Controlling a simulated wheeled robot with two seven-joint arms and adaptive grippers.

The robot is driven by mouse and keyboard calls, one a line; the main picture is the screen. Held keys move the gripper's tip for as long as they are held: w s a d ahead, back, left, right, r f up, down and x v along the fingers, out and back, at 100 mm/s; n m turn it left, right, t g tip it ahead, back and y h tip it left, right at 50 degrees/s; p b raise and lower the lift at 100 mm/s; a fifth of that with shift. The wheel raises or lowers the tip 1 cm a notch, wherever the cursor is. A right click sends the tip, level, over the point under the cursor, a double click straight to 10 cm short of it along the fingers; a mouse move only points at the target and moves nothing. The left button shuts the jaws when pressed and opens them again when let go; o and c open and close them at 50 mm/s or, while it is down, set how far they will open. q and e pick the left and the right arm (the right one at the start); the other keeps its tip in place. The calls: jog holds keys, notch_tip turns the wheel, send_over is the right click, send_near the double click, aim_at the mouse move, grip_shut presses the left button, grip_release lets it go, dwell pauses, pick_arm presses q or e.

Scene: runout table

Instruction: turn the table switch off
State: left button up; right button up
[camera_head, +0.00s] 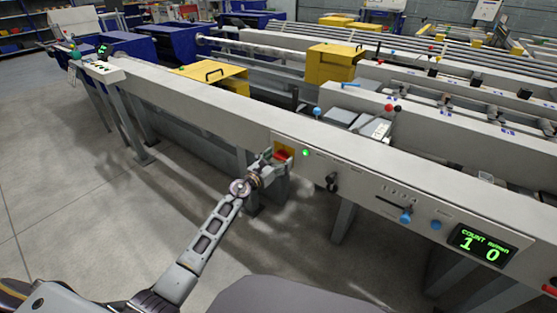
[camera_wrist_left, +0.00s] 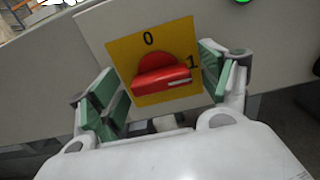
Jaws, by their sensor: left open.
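The table switch is a red rotary knob on a yellow plate marked 0 at the top and 1 at the right. It shows in the left wrist view (camera_wrist_left: 162,78) and in the head view (camera_head: 283,155). The knob's bar lies nearly level, its white-marked end towards the 1. My left gripper (camera_head: 267,160) is in front of the switch. In the left wrist view the open gripper (camera_wrist_left: 160,86) has one green-padded finger on each side of the knob, with gaps between. Contact is not visible. My right gripper is not in view.
A green lamp (camera_head: 306,153) glows right of the switch on the long grey table rail (camera_head: 215,111). Further right are a black knob (camera_head: 332,182), a blue-knobbed lever (camera_head: 405,217) and a lit counter display (camera_head: 481,245). Open floor (camera_head: 75,200) lies at left.

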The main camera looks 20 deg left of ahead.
pick_arm(q)
jog(key=shift+c, duration=0.2)
jog(key=c, duration=1)
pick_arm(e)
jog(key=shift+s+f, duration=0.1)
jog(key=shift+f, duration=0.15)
